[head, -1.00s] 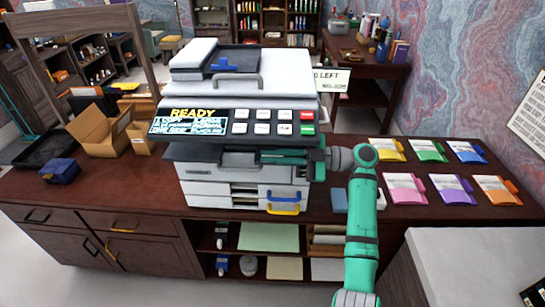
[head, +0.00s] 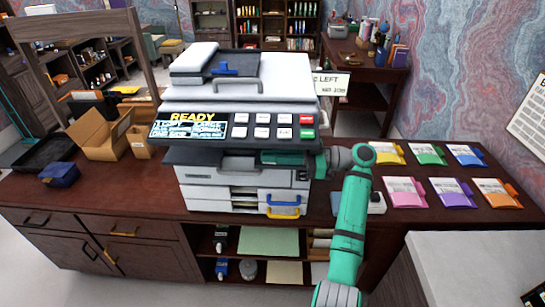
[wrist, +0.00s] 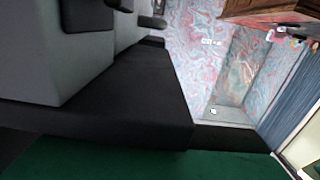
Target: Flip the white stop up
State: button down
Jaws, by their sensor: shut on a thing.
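The copier (head: 245,85) stands on the desk, with a dark gap under its READY panel. My teal gripper (head: 283,158) reaches into the right side of that gap from the right. Its fingertips are mostly hidden under the panel and behind the copier's edge. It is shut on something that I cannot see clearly. I cannot pick out the white stop in either view. The wrist view shows black and grey surfaces (wrist: 130,90) close up and a dark green strip along the bottom, too close to tell apart.
The control panel (head: 232,128) overhangs the gap just above my gripper. Paper drawers (head: 235,197) with blue and yellow handles lie below. Coloured folders (head: 403,193) lie to the right. Open cardboard boxes (head: 105,135) and a dark blue object (head: 60,174) lie to the left.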

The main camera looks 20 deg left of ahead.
dwell(0.3)
jog(key=c, duration=1.9)
grip_release()
jog(key=shift+c, duration=0.2)
jog(key=v, duration=1)
jog(key=shift+w+d, duration=0.15)
jog(key=shift+d, duration=0.05)
jog(key=shift+d, duration=0.25)
